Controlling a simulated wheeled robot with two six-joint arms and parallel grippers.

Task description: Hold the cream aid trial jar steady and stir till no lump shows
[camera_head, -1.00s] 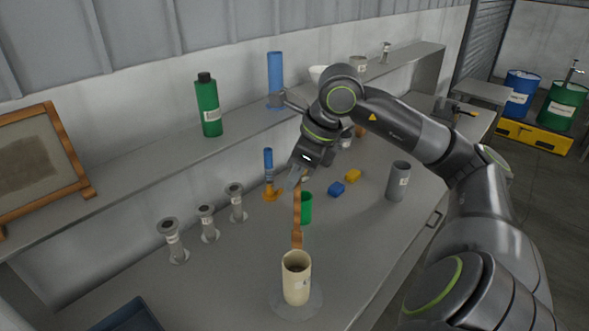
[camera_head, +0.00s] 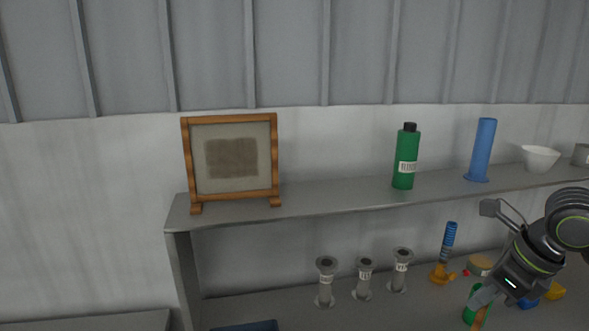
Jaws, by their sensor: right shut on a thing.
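My right gripper (camera_head: 484,298) is at the lower right and is shut on a wooden stirring paddle (camera_head: 480,319). Only the paddle's top shows; the rest runs below the bottom edge of the picture. The cream trial jar is out of view now, so where the paddle's lower end sits cannot be seen. My left gripper is not in view.
A shelf (camera_head: 330,196) carries a wooden framed screen (camera_head: 231,160), a green bottle (camera_head: 405,158), a blue cylinder (camera_head: 483,150) and a white bowl (camera_head: 540,158). Below stand three grey flanged pieces (camera_head: 325,282), a blue-and-orange item (camera_head: 446,252) and a green cup (camera_head: 470,314). A dark blue tray (camera_head: 250,326) shows at the bottom.

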